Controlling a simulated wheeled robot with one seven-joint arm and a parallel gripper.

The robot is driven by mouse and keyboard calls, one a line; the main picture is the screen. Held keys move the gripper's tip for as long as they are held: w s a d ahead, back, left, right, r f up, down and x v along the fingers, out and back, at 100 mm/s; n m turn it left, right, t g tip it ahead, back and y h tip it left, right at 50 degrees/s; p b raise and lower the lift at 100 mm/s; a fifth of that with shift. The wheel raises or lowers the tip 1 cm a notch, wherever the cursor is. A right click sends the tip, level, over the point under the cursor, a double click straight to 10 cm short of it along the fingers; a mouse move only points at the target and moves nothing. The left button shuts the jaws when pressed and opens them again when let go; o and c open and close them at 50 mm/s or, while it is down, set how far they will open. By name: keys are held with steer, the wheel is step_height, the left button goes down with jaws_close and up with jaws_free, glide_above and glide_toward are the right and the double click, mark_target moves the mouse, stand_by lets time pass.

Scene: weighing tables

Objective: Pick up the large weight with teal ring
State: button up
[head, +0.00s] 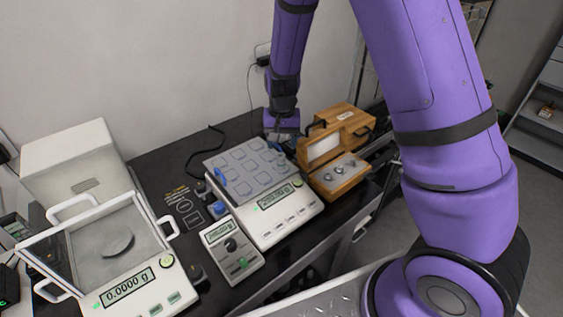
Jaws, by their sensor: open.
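An open wooden case (336,190) stands at the right end of the black table. Several small metal weights (341,170) sit in it. They are too small for me to make out a teal ring on any of them. My gripper (282,136) points down behind the balance with the grey gridded tray, to the left of the case's raised lid. It is open and apart from the weights. Its fingertips are small and partly hard to see.
The gridded tray (247,168) lies on a white balance (277,216). A small meter (231,252) stands in front. A glass-lidded balance (137,288) reading 0.0000 g and a white box (77,172) fill the left. Dark cables lie behind.

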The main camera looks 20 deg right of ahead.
mark_target(281, 155)
steer(key=shift+s+a+f, duration=0.1)
steer(key=shift+f, duration=2.75)
steer(key=shift+c, duration=0.4)
jaws_close()
